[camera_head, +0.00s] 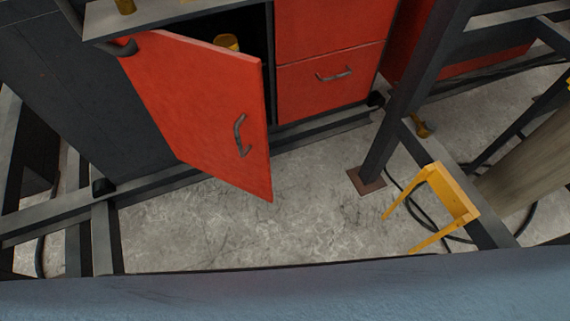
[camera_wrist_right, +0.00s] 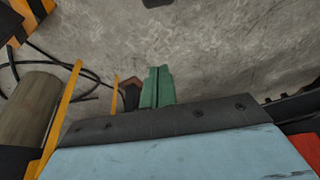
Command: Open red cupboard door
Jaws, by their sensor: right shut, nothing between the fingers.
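The red cupboard door (camera_head: 205,115) stands open in the head view, swung out toward me from the dark cupboard opening (camera_head: 250,35). Its dark curved handle (camera_head: 240,136) is on the outer face near the free edge. A yellow object (camera_head: 227,42) shows partly inside, behind the door's top edge. My right gripper (camera_wrist_right: 157,87) shows in the right wrist view as two green fingers pressed together over the grey floor, holding nothing. No finger touches the door or handle in that view. My left gripper is in neither view.
A red drawer (camera_head: 330,75) with a handle sits right of the opening. A dark steel post (camera_head: 405,100) rises from the floor on a base plate. A yellow frame (camera_head: 450,190) stands beside it, near black cables. Bare concrete floor (camera_head: 220,230) lies before the cupboard.

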